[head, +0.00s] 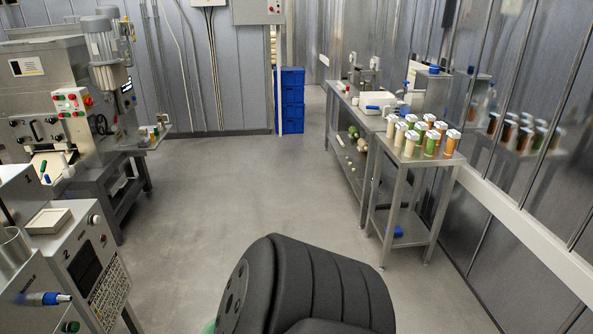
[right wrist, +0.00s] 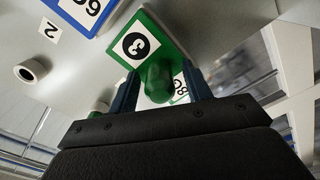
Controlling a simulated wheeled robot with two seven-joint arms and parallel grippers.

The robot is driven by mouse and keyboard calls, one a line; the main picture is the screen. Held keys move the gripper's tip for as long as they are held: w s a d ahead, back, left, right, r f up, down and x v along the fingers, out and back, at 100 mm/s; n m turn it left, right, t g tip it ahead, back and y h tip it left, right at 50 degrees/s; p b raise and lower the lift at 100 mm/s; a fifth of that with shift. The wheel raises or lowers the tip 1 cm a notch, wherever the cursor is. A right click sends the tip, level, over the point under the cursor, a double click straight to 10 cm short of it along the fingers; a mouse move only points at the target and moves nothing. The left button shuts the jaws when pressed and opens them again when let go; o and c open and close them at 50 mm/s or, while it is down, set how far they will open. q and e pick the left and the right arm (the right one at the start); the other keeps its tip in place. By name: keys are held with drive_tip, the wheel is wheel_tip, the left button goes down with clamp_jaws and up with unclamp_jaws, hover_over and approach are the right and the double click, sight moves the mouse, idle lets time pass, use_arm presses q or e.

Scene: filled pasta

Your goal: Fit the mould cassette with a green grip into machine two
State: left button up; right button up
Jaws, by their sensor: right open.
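In the right wrist view a green plate (right wrist: 178,28) with a white label reading 3 carries a rounded green grip (right wrist: 158,78), which looks like the cassette's grip. My right gripper (right wrist: 162,92) is open, with one blue finger on each side of this grip; contact cannot be told. My left gripper is not in view.
A blue-edged plate (right wrist: 84,12) lies beside the green one. A steel trolley (head: 405,167) with several capped jars stands at the right, beside a long workbench (head: 345,105). A larger machine (head: 50,95) stands at the left. Blue crates (head: 291,100) are at the back. The middle floor is clear.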

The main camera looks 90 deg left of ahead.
idle(0.6)
drive_tip(key=shift+c, duration=0.2)
drive_tip(key=c, duration=0.9)
drive_tip(key=shift+s+p, duration=0.5)
drive_tip(key=shift+s, duration=0.2)
idle(0.5)
drive_tip(key=shift+s+d+r+p, duration=0.1)
drive_tip(key=shift+s+p, duration=0.6)
drive_tip(key=shift+s, duration=0.85)
drive_tip(key=shift+s+d+p, duration=0.1)
drive_tip(key=shift+s+p, duration=0.55)
drive_tip(key=shift+s, duration=0.9)
drive_tip(key=shift+s+a, duration=0.1)
drive_tip(key=shift+s, duration=0.05)
